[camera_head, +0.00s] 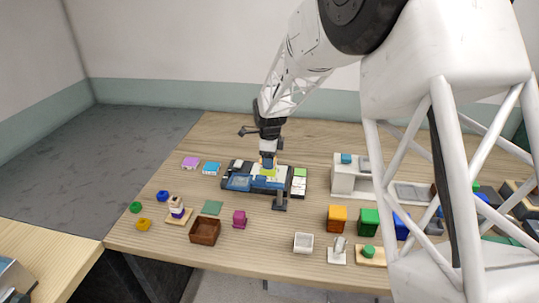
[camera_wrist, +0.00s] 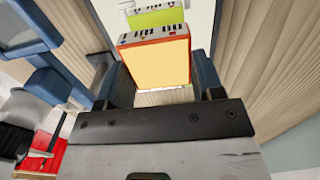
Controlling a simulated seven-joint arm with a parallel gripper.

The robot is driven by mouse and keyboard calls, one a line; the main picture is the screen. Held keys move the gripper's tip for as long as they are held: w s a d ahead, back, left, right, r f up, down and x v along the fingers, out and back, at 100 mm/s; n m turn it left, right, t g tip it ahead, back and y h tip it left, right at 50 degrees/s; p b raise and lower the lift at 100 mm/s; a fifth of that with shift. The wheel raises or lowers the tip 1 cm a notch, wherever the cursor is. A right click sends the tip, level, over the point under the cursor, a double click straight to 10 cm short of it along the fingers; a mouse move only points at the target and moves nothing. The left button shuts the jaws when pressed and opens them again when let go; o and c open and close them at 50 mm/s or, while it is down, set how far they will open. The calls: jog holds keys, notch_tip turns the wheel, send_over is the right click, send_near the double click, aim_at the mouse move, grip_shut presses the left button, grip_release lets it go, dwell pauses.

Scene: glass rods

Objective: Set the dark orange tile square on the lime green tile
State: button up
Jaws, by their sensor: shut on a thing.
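My gripper (camera_head: 268,160) is shut on the dark orange tile, low over the dark blue apparatus. In the wrist view the dark orange tile (camera_wrist: 155,66) sits between the two blue fingers, its broad face pale orange and its edge orange-red with dark marks. The lime green tile (camera_wrist: 155,17) shows just beyond it, on a white surface. I cannot tell whether the two tiles touch. My gripper mostly hides the orange tile in the head view.
The dark blue apparatus (camera_head: 239,182) surrounds the spot, with a light green and white piece (camera_head: 300,173) at its right. Purple (camera_head: 191,163) and blue (camera_head: 211,168) tiles lie to the left. A brown box (camera_head: 205,231), a white bin (camera_head: 303,243) and coloured blocks stand in front.

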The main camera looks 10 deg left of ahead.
jog(key=shift+f, duration=1.3)
jog(key=o, duration=1.1)
jog(key=shift+r, duration=0.1)
jog(key=shift+r, duration=3.8)
